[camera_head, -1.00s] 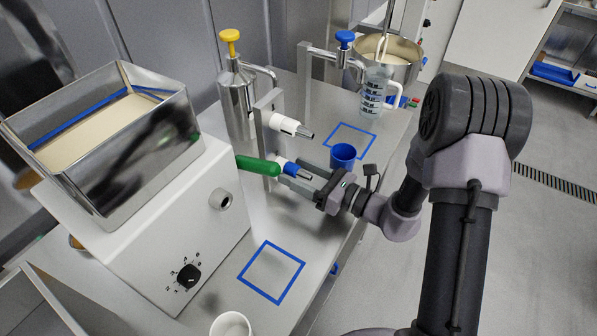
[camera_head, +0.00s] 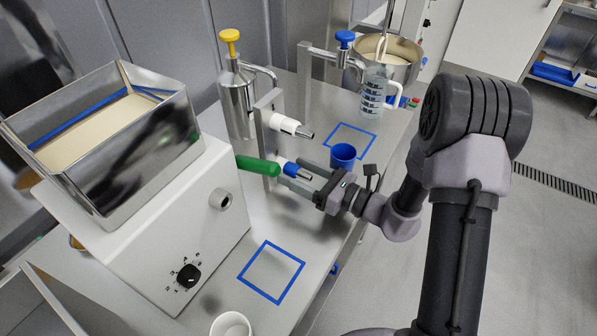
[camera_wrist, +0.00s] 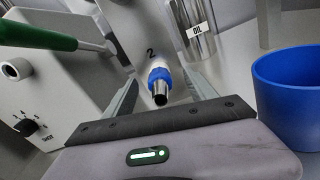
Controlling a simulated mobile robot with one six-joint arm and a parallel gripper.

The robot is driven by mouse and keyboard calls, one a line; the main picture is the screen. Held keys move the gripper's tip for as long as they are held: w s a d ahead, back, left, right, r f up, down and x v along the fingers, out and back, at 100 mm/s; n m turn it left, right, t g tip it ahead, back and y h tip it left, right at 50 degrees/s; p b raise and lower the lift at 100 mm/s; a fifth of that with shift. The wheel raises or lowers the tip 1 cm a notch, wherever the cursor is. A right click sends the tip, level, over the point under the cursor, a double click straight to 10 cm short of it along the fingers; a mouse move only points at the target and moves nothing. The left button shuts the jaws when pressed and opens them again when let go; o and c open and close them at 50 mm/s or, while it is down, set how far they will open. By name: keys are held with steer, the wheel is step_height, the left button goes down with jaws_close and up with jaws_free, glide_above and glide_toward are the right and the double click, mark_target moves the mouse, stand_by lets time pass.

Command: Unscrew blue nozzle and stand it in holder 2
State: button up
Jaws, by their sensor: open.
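The blue nozzle (camera_head: 291,169), a metal tip with a blue collar, sits at a white part on the metal stand (camera_head: 264,135). In the wrist view the nozzle (camera_wrist: 160,82) points toward the camera, just below a black mark "2" (camera_wrist: 151,52). My gripper (camera_head: 296,173) is open, with its fingers (camera_wrist: 165,100) on either side of the nozzle and visible gaps to it. How deeply the nozzle sits in its holder is hidden.
A white-collared nozzle (camera_head: 291,125) projects above. A green handle (camera_head: 258,165) lies close on the left, beside the white machine (camera_head: 160,220) with its bare outlet (camera_head: 222,199). A blue cup (camera_head: 343,156) stands close to my gripper. The front blue square (camera_head: 271,271) is empty.

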steer(key=shift+b+v, duration=0.45)
steer(key=shift+v, duration=3.1)
steer(key=p+v, duration=0.4)
steer(key=v, duration=1.3)
steer(key=s+a+r+n+g+h, duration=0.75)
steer(key=a+n+g, duration=0.35)
steer(key=n, duration=0.4)
steer(key=s+r+n+t+h, duration=0.3)
steer(key=r+n+t+h, duration=0.2)
steer(key=r+n+t, duration=0.2)
steer(key=shift+s+a+r+n, duration=0.15)
steer(key=shift+a+r+n, duration=0.25)
steer(key=shift+r, duration=0.5)
